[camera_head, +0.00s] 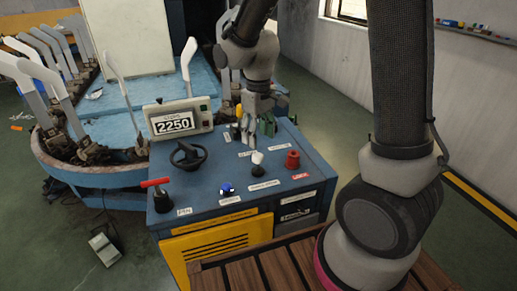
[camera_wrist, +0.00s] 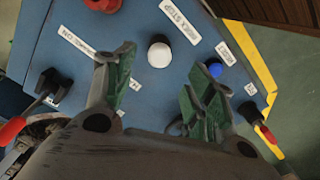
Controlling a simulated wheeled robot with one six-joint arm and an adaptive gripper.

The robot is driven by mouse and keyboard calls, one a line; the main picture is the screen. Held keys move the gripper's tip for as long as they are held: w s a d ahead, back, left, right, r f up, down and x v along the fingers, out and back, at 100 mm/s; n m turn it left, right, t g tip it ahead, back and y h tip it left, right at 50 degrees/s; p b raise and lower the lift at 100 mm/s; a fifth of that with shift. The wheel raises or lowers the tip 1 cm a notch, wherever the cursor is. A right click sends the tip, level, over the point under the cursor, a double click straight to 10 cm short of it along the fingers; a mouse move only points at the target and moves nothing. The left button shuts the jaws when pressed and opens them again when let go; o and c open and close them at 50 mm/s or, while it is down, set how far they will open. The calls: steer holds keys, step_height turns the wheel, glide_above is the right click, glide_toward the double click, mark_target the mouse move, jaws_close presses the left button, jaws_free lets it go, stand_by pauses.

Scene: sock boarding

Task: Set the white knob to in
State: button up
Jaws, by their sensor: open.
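The white knob (camera_head: 257,158) stands on a dark stem on the blue control panel (camera_head: 205,200), between the red knob and the blue button. In the wrist view the white knob (camera_wrist: 159,52) appears round and from above, just beyond the gap between my fingertips. My gripper (camera_head: 256,128) is open and empty, with green pads, and hangs above the panel behind the white knob. In the wrist view my gripper (camera_wrist: 160,78) shows both fingers spread apart, not touching the knob. The labels beside the knob are too small to read surely.
A red knob (camera_head: 292,161) stands right of the white knob. A blue button (camera_head: 227,188), a black handwheel (camera_head: 188,154) and a red-handled lever (camera_head: 156,184) lie to the left. A display reading 2250 (camera_head: 175,124) stands at the back. White sock boards (camera_head: 187,60) rise behind.

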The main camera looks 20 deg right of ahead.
step_height(320, 180, up, 4)
steer(key=shift+f, duration=0.1)
stand_by(0.4)
steer(key=s+d+r+m+t, duration=0.2)
steer(key=s+d+r, duration=0.4)
steer(key=s, duration=0.3)
steer(key=s+d+r+m+t, duration=0.2)
steer(key=s+d+r+m, duration=0.1)
steer(key=s+d+r, duration=0.3)
steer(key=s+d, duration=0.2)
steer(key=s, duration=0.2)
steer(key=shift+d+r, duration=0.35)
steer(key=shift+d, duration=0.05)
stand_by(0.7)
